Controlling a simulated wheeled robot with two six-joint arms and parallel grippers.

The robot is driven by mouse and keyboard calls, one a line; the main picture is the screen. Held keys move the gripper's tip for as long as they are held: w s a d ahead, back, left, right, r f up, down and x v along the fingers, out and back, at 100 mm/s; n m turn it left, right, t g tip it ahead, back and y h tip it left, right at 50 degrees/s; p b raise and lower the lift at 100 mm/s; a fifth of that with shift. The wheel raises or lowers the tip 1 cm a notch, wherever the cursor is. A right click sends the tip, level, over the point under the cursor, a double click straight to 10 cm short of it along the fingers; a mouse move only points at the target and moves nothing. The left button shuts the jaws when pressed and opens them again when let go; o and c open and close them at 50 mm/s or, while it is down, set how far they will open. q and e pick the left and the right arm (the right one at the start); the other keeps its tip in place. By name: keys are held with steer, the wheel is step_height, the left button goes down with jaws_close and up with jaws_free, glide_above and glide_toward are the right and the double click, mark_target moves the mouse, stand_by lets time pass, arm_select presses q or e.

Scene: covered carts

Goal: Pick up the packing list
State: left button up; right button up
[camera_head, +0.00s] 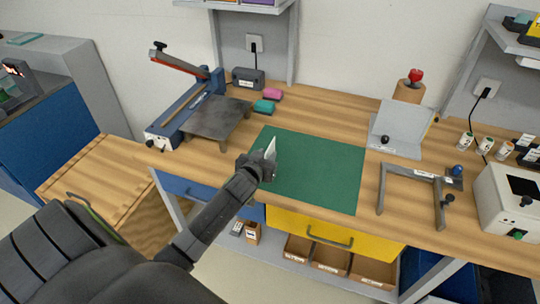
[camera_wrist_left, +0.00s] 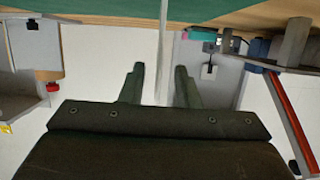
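The packing list seems to be the thin white sheet (camera_head: 271,147) standing upright at the left part of the green mat (camera_head: 318,178); no writing on it can be read. In the left wrist view the sheet (camera_wrist_left: 163,50) shows almost edge-on as a narrow pale strip. My left gripper (camera_head: 264,160) is at the sheet, above the mat's left edge. In the left wrist view its fingers (camera_wrist_left: 159,78) stand apart, one on each side of the sheet, with gaps visible between. Whether the sheet touches the mat is hidden. My right gripper is not in view.
A grey angled stand (camera_head: 402,127) and a grey frame (camera_head: 414,184) are right. The mat's middle is clear.

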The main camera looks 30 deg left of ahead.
mark_target(270, 151)
arm_select(q)
steer(key=shift+p+x, duration=0.3)
steer(key=shift+x, duration=1.55)
steer(key=shift+w+d+r, duration=0.1)
jaws_close()
